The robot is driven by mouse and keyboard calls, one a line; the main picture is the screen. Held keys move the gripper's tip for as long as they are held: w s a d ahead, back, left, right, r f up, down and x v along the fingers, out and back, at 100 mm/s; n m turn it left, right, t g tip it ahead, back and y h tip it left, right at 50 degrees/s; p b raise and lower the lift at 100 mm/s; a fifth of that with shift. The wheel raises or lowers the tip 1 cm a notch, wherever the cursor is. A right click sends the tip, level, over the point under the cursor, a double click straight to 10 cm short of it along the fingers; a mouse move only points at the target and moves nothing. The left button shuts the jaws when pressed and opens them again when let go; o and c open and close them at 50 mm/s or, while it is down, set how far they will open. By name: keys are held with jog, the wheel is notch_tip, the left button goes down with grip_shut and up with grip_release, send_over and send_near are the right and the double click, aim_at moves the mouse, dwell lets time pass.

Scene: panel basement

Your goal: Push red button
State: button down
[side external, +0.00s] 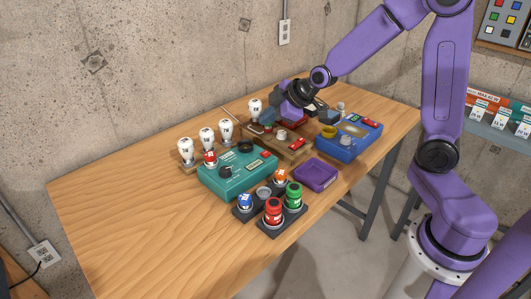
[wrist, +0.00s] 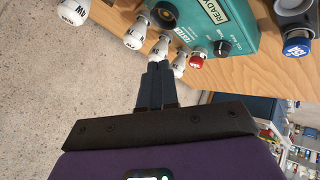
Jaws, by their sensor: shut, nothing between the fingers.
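Several red pieces show, and I cannot tell which is the task's red button. A red-topped button (side external: 210,157) stands at the left end of the teal box (side external: 240,182); a red button (wrist: 196,62) also shows beside this box in the wrist view. A taller red button (side external: 273,207) stands on a dark base at the front, beside a green one (side external: 293,195). My gripper (side external: 267,118) is above the back of the table, behind the teal box.
A blue box (side external: 348,138) is at the right and a purple tray (side external: 316,174) nearer the front. A blue button (side external: 245,202) is at the front. The table's left part (side external: 120,200) is clear.

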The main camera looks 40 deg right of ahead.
aim_at(268, 154)
jog(key=shift+w+d, duration=0.4)
jog(key=shift+d, duration=0.1)
jog(key=shift+f, duration=4.35)
jog(key=shift+f, duration=0.15)
jog(key=shift+f, duration=0.3)
jog(key=shift+f, duration=0.45)
jog(key=shift+r, duration=0.9)
